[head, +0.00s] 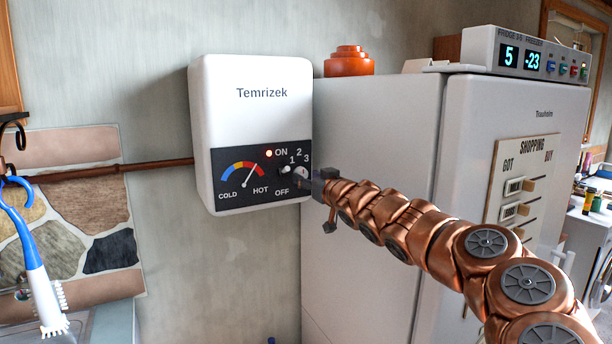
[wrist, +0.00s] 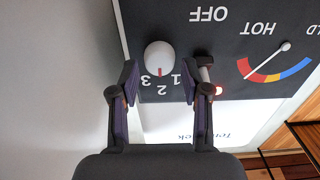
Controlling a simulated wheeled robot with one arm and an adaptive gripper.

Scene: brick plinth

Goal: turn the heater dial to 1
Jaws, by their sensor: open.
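The heater dial (wrist: 160,57) is a round white knob with a red mark. In the wrist view, which is upside down, the mark points toward the 2, between the 1 and the 3. In the head view the dial (head: 300,172) is partly hidden by my gripper. The white heater (head: 250,125) hangs on the wall, with a black panel. My gripper (head: 318,182) is at the panel's right side. In the wrist view my gripper (wrist: 168,72) is open, with its fingertips on either side of the dial and gaps showing; contact is not visible.
A small toggle switch (wrist: 205,72) sits close by the right fingertip in the wrist view. The red lamp (head: 269,153) is lit and the gauge needle (head: 249,175) leans toward HOT. A tall fridge (head: 370,170) stands right of the heater, behind my arm.

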